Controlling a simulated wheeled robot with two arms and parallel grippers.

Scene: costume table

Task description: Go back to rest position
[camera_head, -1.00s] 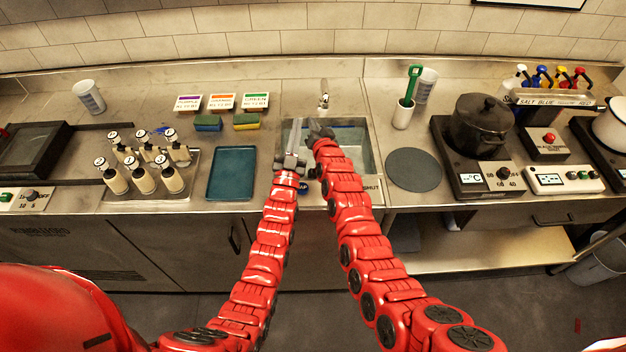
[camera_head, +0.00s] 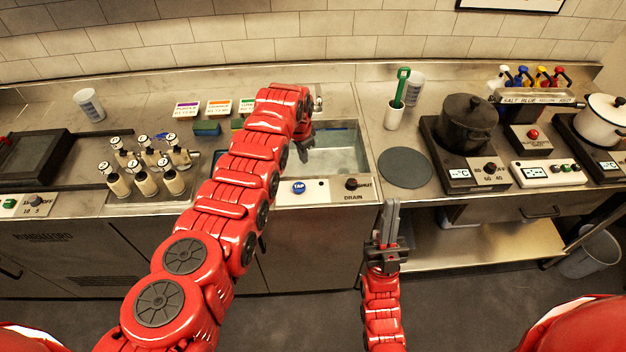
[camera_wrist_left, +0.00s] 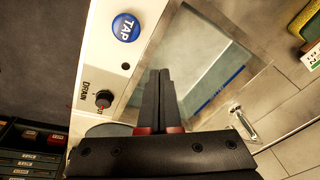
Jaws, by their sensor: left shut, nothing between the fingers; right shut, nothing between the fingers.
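My left gripper (camera_head: 304,150) hangs over the left part of the sink (camera_head: 345,155), pointing down, with its red arm bent above it. It is small and partly covered by its arm in the head view. In the left wrist view its two dark fingers (camera_wrist_left: 160,95) are shut together with nothing between them, in front of the sink basin (camera_wrist_left: 205,60). My right gripper (camera_head: 391,225) is shut and empty. It points up in the picture, in front of the counter edge, right of the drain knob (camera_head: 351,183).
A blue TAP button (camera_head: 298,187) sits on the sink's front panel. A grey round mat (camera_head: 405,167), a white cup with a green-handled tool (camera_head: 396,115) and a dark pot (camera_head: 467,122) stand to the right. Several bottles (camera_head: 145,170) stand left. The floor in front is clear.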

